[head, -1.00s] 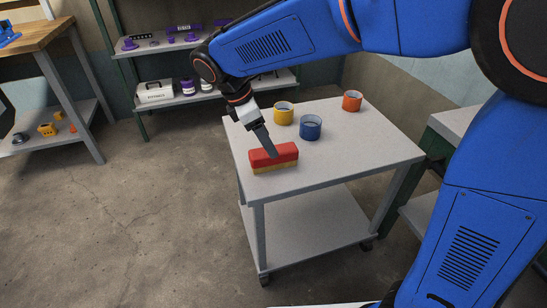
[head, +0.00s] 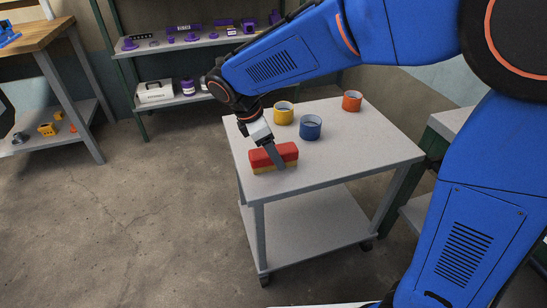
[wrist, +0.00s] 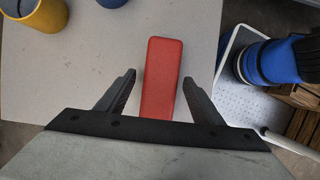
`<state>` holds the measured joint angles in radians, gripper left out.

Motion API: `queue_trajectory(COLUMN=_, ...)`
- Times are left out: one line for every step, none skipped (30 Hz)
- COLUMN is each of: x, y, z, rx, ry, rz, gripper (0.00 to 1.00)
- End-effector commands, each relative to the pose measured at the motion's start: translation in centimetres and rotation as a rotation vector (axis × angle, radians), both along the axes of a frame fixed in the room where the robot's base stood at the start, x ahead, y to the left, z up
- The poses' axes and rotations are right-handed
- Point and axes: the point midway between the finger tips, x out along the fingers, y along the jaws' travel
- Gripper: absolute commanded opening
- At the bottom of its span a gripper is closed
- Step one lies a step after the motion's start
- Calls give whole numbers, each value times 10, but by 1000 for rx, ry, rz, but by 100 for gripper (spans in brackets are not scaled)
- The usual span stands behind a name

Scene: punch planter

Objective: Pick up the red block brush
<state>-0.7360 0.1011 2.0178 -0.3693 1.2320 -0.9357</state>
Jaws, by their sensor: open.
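The red block brush (head: 262,158) lies on the front left part of the grey cart top (head: 345,150), red block up with a tan bristle layer under it. My gripper (head: 279,166) is low at the brush, its finger crossing in front of the red block in the head view. In the wrist view the brush (wrist: 162,75) lies between the two open fingers of my gripper (wrist: 160,82), with a gap on each side. The near end of the brush is hidden behind my gripper body.
A yellow cup (head: 283,113), a blue cup (head: 310,127) and an orange cup (head: 352,101) stand farther back on the cart. The right front of the cart top is clear. A shelf (head: 190,95) with purple items stands behind.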

Motion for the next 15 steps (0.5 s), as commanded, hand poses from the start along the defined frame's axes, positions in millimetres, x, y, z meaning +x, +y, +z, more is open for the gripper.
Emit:
queue_trajectory(x=0, y=0, z=-1, rx=0, ry=0, rz=0, gripper=61)
queue_trajectory(x=0, y=0, z=-1, rx=0, ry=0, rz=0, gripper=61)
queue_trajectory(x=0, y=0, z=-2, rx=0, ry=0, rz=0, gripper=61)
queue_trajectory(x=0, y=0, z=-2, rx=0, ry=0, rz=0, gripper=61)
queue_trajectory(x=0, y=0, z=-2, rx=0, ry=0, rz=0, gripper=61)
queue_trajectory(x=0, y=0, z=-3, rx=0, ry=0, rz=0, gripper=61)
queue_trajectory(x=0, y=0, z=-3, rx=0, ry=0, rz=0, gripper=61)
queue_trajectory(x=0, y=0, z=-3, rx=0, ry=0, rz=0, gripper=61)
queue_trajectory(x=0, y=0, z=-4, rx=0, ry=0, rz=0, gripper=61)
queue_trajectory(x=0, y=0, z=-4, rx=0, ry=0, rz=0, gripper=61)
queue_trajectory(x=0, y=0, z=-4, rx=0, ry=0, rz=0, gripper=61)
queue_trajectory(x=0, y=0, z=-4, rx=0, ry=0, rz=0, gripper=61)
queue_trajectory(x=0, y=0, z=-4, rx=0, ry=0, rz=0, gripper=61)
queue_trajectory(x=0, y=0, z=-4, rx=0, ry=0, rz=0, gripper=61)
queue_trajectory(x=0, y=0, z=-4, rx=0, ry=0, rz=0, gripper=61)
